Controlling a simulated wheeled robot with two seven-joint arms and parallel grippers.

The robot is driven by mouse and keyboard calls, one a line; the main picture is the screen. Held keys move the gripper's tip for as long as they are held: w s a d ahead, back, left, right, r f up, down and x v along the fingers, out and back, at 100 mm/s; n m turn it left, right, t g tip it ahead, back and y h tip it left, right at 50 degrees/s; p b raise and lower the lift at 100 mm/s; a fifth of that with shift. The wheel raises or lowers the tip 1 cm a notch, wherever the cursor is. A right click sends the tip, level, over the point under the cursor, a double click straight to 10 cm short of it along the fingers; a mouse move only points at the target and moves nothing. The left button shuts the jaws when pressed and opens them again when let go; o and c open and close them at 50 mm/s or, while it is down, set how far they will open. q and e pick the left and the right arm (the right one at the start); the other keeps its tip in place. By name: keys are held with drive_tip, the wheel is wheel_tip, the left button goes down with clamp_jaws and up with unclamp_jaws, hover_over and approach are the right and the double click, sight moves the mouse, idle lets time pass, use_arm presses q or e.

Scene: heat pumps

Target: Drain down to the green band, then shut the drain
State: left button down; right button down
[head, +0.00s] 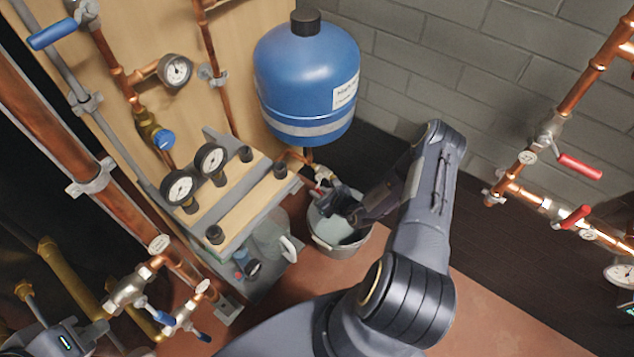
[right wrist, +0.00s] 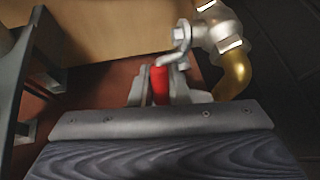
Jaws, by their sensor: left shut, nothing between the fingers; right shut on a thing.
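The drain valve (head: 324,176) sits on a copper pipe below the blue vessel (head: 306,85). The right wrist view shows its metal body (right wrist: 217,35), brass outlet (right wrist: 235,75) and red-sleeved lever (right wrist: 160,86). My right gripper (right wrist: 160,90) is shut on the red lever; in the head view it (head: 338,202) is over the bucket (head: 328,247), partly hiding it. A pale surface shows inside the bucket. A gauge (head: 175,70) is on the board's pipe; its green band and reading are too small to tell. My left gripper (head: 62,338) is shut and empty at the lower left.
Two loose gauges (head: 180,188) (head: 210,160) stand on a wooden-topped rack. A clear jug (head: 270,242) stands beside the bucket. Blue-lever valves (head: 160,311) are at lower left, red-lever valves (head: 579,166) at right. Some floor is bare right of the bucket.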

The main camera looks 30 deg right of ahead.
drive_tip(key=shift+s+d+r+g+h+p, duration=0.15)
drive_tip(key=shift+s+g+h+p, duration=0.2)
drive_tip(key=shift+g+p, duration=0.65)
drive_tip(key=shift+w, duration=0.1)
drive_tip(key=c, duration=1.5)
unclamp_jaws()
drive_tip(key=p+v, duration=0.2)
drive_tip(key=v, duration=0.5)
drive_tip(key=shift+s+r, duration=0.15)
drive_tip(key=shift+s, duration=0.3)
